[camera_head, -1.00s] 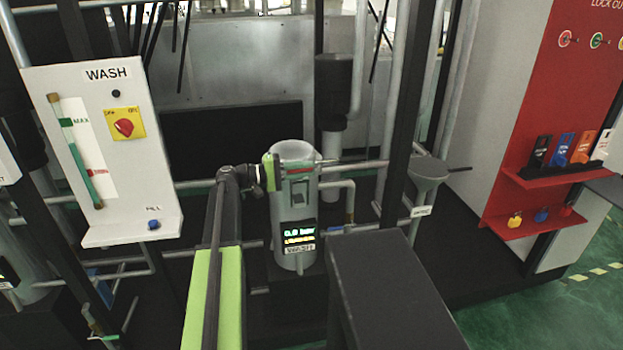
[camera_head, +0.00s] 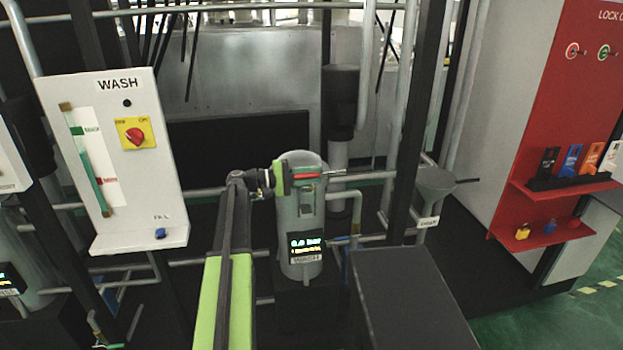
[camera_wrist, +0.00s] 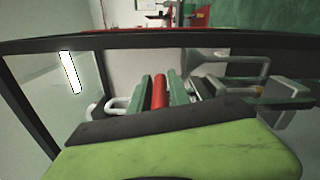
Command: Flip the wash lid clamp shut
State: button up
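The wash housing (camera_head: 300,222) is a grey upright cylinder with a lit display and a WASH label, at the middle of the head view. Its lid clamp has a red handle (camera_head: 306,176) lying level across the front near the top, with a pale latch piece (camera_head: 306,201) below. My gripper (camera_head: 316,175) is at the handle, reaching in from the left. In the wrist view the red handle (camera_wrist: 159,91) lies between the green fingers of my gripper (camera_wrist: 162,90), with a narrow gap at the right finger. Whether the left finger touches it I cannot tell.
A white WASH panel (camera_head: 130,180) with a red knob (camera_head: 135,137) stands at the left. A grey funnel (camera_head: 434,184) and a dark upright post (camera_head: 413,120) stand right of the housing. Pipes run beside and behind it. A red lockout board (camera_head: 560,100) is at the right.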

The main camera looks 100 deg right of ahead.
jog(key=shift+s, duration=0.1)
jog(key=shift+w, duration=0.2)
jog(key=w+a, duration=0.2)
jog(key=w, duration=1.5)
